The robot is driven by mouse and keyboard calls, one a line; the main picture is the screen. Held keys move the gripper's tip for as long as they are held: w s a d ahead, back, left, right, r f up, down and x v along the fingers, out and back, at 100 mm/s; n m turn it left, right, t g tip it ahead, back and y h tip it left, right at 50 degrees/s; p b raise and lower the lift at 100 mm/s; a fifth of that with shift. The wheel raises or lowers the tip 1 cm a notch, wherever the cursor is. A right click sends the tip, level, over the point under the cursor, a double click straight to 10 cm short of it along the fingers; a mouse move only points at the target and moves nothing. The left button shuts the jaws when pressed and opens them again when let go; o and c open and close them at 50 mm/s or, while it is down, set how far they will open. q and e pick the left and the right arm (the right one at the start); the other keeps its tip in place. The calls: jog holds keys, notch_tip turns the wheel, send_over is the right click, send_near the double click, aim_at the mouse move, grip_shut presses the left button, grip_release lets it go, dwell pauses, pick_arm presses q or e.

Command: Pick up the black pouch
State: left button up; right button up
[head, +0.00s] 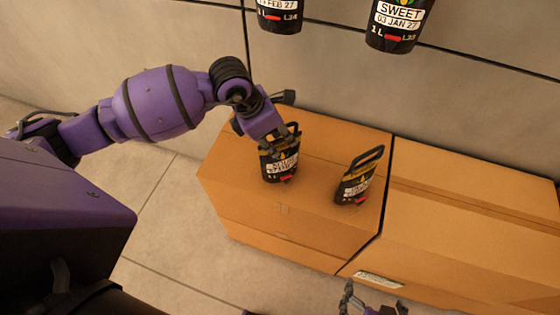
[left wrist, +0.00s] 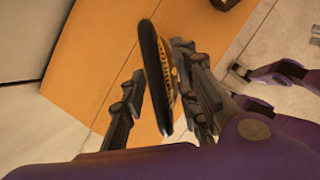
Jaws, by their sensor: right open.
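A black pouch (head: 280,166) with a loop handle, white label and red mark stands upright on the left part of a cardboard box top. My left gripper (head: 280,138) is down at its upper part. In the left wrist view, the pouch (left wrist: 160,75) lies between the fingers of my left gripper (left wrist: 158,98). A gap shows on the left finger's side; whether the other finger touches is unclear. A second black pouch (head: 356,180) stands to the right on the same box, tilted in the picture. My right gripper (head: 374,304) is open at the bottom edge, away from both pouches.
The cardboard box (head: 255,215) adjoins another long cardboard box (head: 450,220) on the right, with a bare top. Two large black labelled pouch shapes (head: 280,14) and (head: 398,24) show against the grey wall. Tiled floor (head: 165,225) lies in front and left.

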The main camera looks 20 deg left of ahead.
pick_arm(q)
grip_shut()
jog(key=shift+w+r, duration=0.15)
jog(key=shift+r, duration=0.05)
dwell(0.3)
